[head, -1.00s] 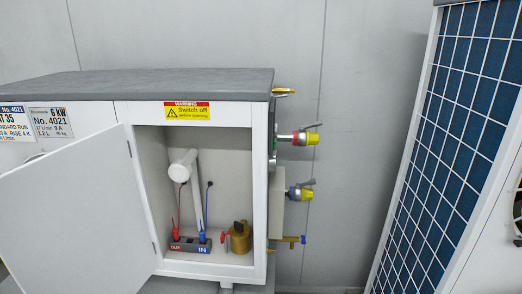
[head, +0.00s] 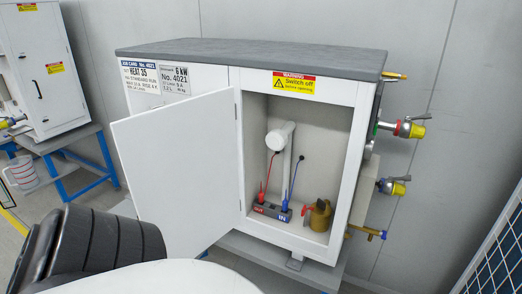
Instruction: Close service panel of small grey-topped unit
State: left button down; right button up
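The small grey-topped unit (head: 255,52) is a white cabinet in the middle of the head view. Its white service panel (head: 180,170) is hinged at the left of the opening and stands wide open, swung out to the left. The open compartment shows a white pipe (head: 283,138), a red and blue terminal block (head: 270,211) and a brass fitting (head: 319,214). A black and white part of my own arm is in the lower left, in front of the panel's lower edge in the picture. Neither gripper's fingertips can be made out.
Yellow-capped valves (head: 410,128) stick out from the unit's right side. Another white cabinet (head: 40,70) stands on a blue-legged bench (head: 75,140) at the far left, with a measuring jug (head: 22,172). A blue gridded panel (head: 500,255) is at the lower right.

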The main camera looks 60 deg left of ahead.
aim_at(178, 160)
jog(key=z, duration=1.75)
jog(key=k, duration=2.45)
jog(key=u, duration=1.9)
jog(key=i, duration=0.5)
jog(key=z, duration=0.55)
jog(key=k, duration=0.35)
jog(key=u, duration=0.4)
